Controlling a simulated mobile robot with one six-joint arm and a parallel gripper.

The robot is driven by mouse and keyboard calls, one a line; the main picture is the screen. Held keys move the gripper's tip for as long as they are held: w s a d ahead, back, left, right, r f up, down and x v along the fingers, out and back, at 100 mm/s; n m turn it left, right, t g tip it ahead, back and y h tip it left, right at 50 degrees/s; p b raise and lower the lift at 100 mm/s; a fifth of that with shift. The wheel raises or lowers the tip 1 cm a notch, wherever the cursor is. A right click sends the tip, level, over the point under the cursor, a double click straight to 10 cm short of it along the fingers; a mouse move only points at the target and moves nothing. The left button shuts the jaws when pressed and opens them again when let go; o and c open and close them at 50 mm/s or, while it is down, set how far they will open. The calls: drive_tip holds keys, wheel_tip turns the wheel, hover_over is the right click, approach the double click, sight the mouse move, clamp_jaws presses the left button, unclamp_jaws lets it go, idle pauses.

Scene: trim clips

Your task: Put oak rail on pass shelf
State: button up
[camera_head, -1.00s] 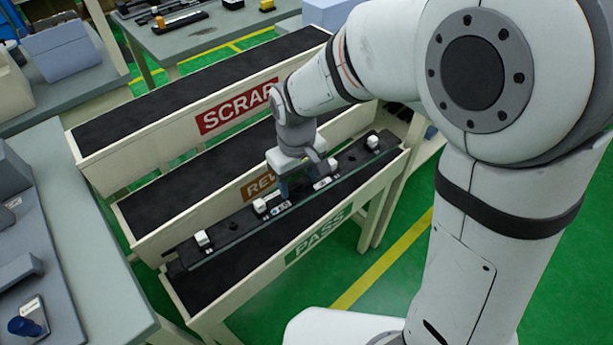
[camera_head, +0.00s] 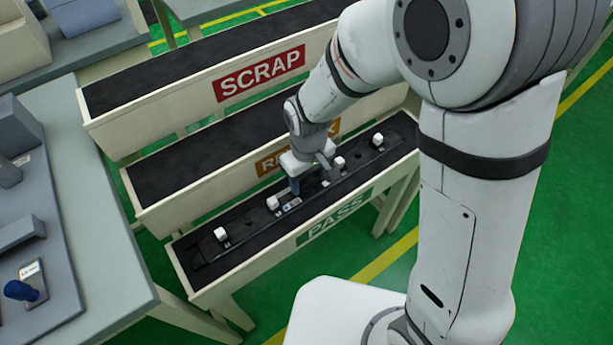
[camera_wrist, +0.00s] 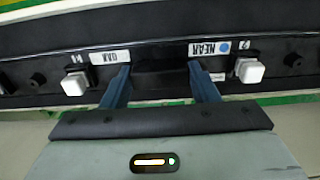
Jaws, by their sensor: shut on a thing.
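The oak rail (camera_head: 248,222) is a long dark strip with several white blocks and small labels along it. It lies lengthwise inside the walls of the pass shelf (camera_head: 250,264), the front shelf with a green PASS label. I cannot tell whether it rests fully on the shelf's dark floor. My gripper (camera_head: 296,186) is at the rail's middle, pointing down. In the wrist view, the blue fingers of my gripper (camera_wrist: 160,88) are shut on the rail (camera_wrist: 160,58) between the two upside-down labels. One label reads NEAR; the other appears to read OAK.
The rework shelf (camera_head: 165,205), its orange label partly hidden by my arm, is just behind, and the scrap shelf (camera_head: 130,130) is farther back. Both look empty. A grey table (camera_head: 105,200) with fixtures stands at the left. Green floor is clear at the right.

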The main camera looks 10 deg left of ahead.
sight(308, 180)
drive_tip(key=shift+f, duration=0.2)
drive_tip(key=o, duration=1.2)
drive_tip(key=shift+r, duration=0.1)
wheel_tip(308, 180, up, 12)
drive_tip(key=p, duration=0.2)
drive_tip(key=s+d+r+m, duration=0.2)
drive_tip(key=d+m, duration=0.1)
drive_tip(key=d, duration=0.5)
drive_tip(key=s+d+r+m+t, duration=0.1)
drive_tip(key=d+r+m, duration=0.1)
drive_tip(key=d, duration=0.7)
drive_tip(key=s+d+r+m+t, duration=0.1)
drive_tip(key=s+d+r+m, duration=0.1)
drive_tip(key=d+m, duration=0.3)
drive_tip(key=d, duration=0.3)
drive_tip(key=shift+s+d+r, duration=0.2)
drive_tip(key=shift+s+d, duration=0.1)
drive_tip(key=shift+d, duration=0.1)
